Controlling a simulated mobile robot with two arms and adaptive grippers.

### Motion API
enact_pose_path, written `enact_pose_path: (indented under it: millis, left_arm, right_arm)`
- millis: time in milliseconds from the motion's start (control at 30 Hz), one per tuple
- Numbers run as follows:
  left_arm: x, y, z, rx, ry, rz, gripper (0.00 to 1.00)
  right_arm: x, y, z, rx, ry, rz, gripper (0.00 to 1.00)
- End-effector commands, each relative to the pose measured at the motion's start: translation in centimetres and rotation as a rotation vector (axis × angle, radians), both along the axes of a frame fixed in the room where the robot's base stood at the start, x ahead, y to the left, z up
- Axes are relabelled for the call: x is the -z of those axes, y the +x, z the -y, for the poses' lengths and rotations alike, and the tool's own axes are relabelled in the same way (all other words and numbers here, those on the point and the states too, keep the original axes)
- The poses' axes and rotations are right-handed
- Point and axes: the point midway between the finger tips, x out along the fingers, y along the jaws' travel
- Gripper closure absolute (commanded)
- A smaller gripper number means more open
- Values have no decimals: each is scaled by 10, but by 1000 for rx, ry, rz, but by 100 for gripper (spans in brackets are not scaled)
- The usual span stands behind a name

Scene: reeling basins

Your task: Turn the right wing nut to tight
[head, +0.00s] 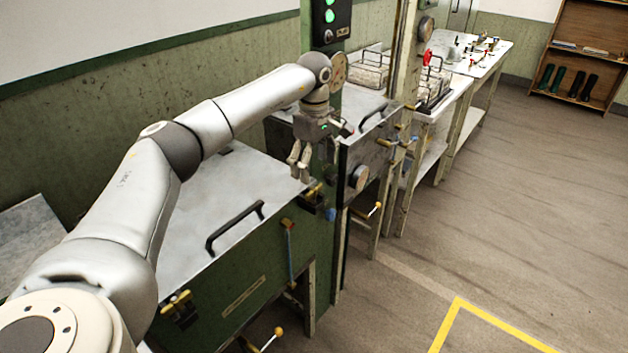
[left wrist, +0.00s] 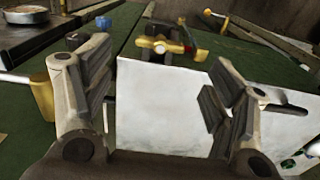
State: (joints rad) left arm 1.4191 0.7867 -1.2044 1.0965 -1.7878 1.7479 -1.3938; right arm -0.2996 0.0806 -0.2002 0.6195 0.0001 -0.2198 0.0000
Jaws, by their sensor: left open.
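The right wing nut (head: 314,192) is a brass piece on the right end of the green basin's front. A brass wing-shaped nut with a red part beside it (left wrist: 160,45) shows ahead between my fingers in the left wrist view; it looks like the same one. My left gripper (head: 299,172) is above and slightly left of the wing nut, pointing down. It is open and empty, and its spread fingers (left wrist: 158,100) appear apart from the nut. Another brass wing nut (head: 178,306) is at the basin's left front. My right gripper is not in view.
The basin's grey lid (head: 190,215) carries a black handle (head: 235,228). A blue knob (head: 331,214) sits close by the right nut. A green post and a gauge (head: 359,177) on the neighbouring basin stand near my gripper. Open floor (head: 480,230) lies right.

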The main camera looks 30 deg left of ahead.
Motion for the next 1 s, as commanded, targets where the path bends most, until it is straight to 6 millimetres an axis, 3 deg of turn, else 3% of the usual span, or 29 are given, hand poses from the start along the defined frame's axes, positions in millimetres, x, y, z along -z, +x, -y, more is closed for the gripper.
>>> enact_pose_path:
  millis: [100, 333, 900, 1000]
  left_arm:
    - [-24, 1, 1, 0, -1, 4, 21]
    - [-47, 0, 1, 0, -1, 0, 21]
    - [-49, 0, 0, 0, -1, -1, 21]
    - [-41, 2, 8, -4, -25, 0, 21]
  right_arm:
    - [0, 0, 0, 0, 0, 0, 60]
    - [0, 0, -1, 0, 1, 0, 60]
    - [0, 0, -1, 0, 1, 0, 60]
    - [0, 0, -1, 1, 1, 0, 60]
